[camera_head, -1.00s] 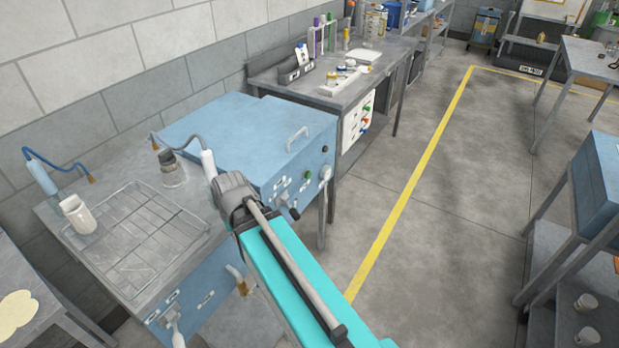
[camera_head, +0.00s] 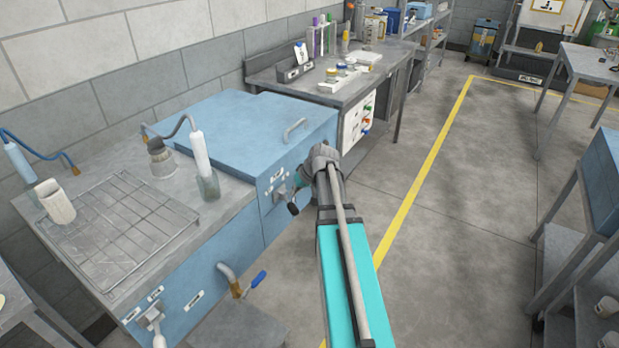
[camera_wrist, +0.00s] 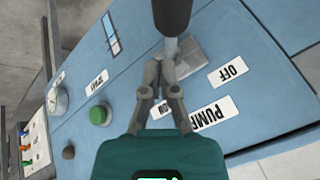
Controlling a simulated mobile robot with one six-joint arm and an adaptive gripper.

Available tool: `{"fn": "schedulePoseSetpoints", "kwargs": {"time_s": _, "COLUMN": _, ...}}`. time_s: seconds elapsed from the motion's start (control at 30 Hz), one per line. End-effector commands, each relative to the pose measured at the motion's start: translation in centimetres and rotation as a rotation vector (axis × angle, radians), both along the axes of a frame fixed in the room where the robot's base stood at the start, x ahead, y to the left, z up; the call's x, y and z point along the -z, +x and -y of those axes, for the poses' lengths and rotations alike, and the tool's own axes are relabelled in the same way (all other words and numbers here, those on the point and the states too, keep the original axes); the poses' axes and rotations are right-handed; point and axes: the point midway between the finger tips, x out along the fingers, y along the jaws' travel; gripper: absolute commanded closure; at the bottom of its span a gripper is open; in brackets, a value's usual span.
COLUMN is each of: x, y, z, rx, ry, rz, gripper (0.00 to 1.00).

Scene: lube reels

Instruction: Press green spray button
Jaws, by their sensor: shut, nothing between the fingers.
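The round green button (camera_wrist: 98,115) sits on the blue panel (camera_wrist: 120,75) in the wrist view, left of my gripper. A white label (camera_wrist: 97,83), too small to read surely, is above it. In the head view the button is hidden behind my arm. My gripper (camera_wrist: 163,68) is shut and empty, its fingertips over the grey lever shaft (camera_wrist: 171,50) with a black handle (camera_wrist: 172,12). I cannot tell whether they touch the shaft. The gripper is apart from the green button. Labels OFF (camera_wrist: 228,69) and PUMP (camera_wrist: 211,113) lie to the right.
A round gauge (camera_wrist: 57,100) and a small dark knob (camera_wrist: 68,152) are on the panel. A wire rack (camera_head: 120,230) and a white container (camera_head: 54,201) are on the left bench. Open floor (camera_head: 465,215) lies right of the blue cabinet.

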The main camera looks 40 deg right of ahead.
Motion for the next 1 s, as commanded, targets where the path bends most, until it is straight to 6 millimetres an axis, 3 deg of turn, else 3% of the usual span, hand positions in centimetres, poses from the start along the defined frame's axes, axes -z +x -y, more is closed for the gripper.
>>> {"fn": "schedulePoseSetpoints", "kwargs": {"time_s": 0.03, "x": 1.0, "y": 0.3, "z": 2.1, "rx": 0.019, "ry": 0.006, "rz": 0.022, "gripper": 1.00}}
{"fn": "schedulePoseSetpoints", "kwargs": {"time_s": 0.3, "x": 2.6, "y": 0.0, "z": 11.6, "rx": 0.106, "ry": 0.022, "rz": 0.157, "gripper": 1.00}}
{"fn": "schedulePoseSetpoints", "kwargs": {"time_s": 0.5, "x": 3.0, "y": -0.7, "z": 16.2, "rx": 0.147, "ry": 0.021, "rz": 0.223, "gripper": 1.00}}
{"fn": "schedulePoseSetpoints", "kwargs": {"time_s": 0.67, "x": 3.0, "y": -1.0, "z": 17.5, "rx": 0.160, "ry": 0.020, "rz": 0.244, "gripper": 1.00}}
{"fn": "schedulePoseSetpoints", "kwargs": {"time_s": 1.0, "x": 2.9, "y": -1.1, "z": 17.6, "rx": 0.161, "ry": 0.020, "rz": 0.246, "gripper": 1.00}}
